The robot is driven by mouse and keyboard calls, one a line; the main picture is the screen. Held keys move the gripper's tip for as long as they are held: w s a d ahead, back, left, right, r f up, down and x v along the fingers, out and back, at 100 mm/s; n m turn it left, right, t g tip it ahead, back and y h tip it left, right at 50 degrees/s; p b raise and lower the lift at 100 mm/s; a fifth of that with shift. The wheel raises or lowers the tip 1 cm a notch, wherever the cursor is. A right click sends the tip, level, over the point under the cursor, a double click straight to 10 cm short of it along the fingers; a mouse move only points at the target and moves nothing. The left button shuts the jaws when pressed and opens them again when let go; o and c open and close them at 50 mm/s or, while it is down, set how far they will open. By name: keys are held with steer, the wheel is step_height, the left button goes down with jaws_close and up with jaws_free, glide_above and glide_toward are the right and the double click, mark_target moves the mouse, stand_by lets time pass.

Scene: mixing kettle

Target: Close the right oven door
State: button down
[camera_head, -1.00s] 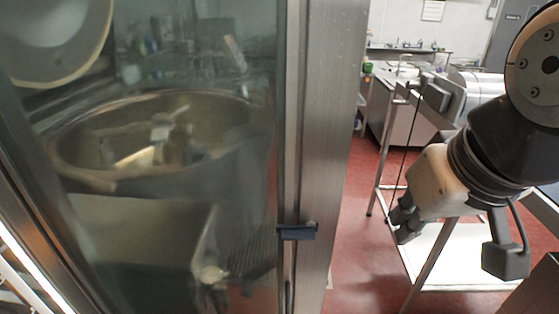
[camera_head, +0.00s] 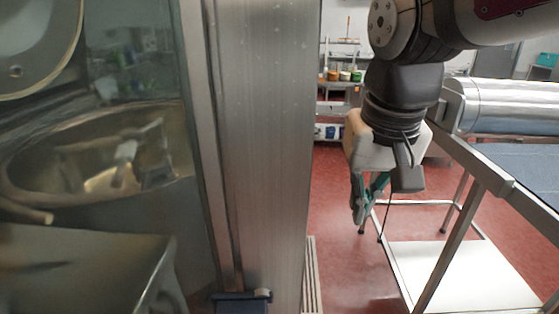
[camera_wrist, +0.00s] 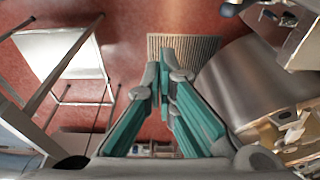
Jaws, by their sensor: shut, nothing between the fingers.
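A glass door (camera_head: 140,80) with a wide brushed-steel frame (camera_head: 265,130) fills the left of the head view, close to the camera. I take it for the oven door, but cannot tell whether it is the right one. A dark blue latch or handle (camera_head: 242,300) sits low on the frame. My gripper (camera_head: 360,221) hangs pointing down to the right of the frame, apart from it in the picture. Its green-padded fingers are shut and empty; they also show in the wrist view (camera_wrist: 165,68) above the red floor.
A large steel kettle (camera_head: 40,190) shows through the glass. It seems to be the steel drum (camera_wrist: 250,80) right of my fingers. A steel-framed table (camera_head: 470,165) stands at the right, with a white lower shelf (camera_head: 470,275). A floor grate (camera_wrist: 184,50) lies ahead of my fingertips. Red floor shows between.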

steer(key=w+a+f+g+b, duration=0.2)
steer(key=w+a+f+b, duration=0.1)
steer(key=w+a+f, duration=0.3)
steer(key=w+a+f+g+b, duration=0.1)
steer(key=w+a+f+b, duration=0.15)
steer(key=a+f, duration=0.45)
steer(key=w+a+f+g+b, duration=0.2)
steer(key=a+f+g+b, duration=0.2)
steer(key=a+f, duration=0.95)
steer(key=s+a+f+p, duration=0.1)
steer(key=s+f, duration=0.6)
steer(key=s, duration=0.1)
steer(key=shift+f+n+h, duration=0.35)
steer(key=shift+n+h, duration=0.05)
steer(key=shift+s, duration=0.1)
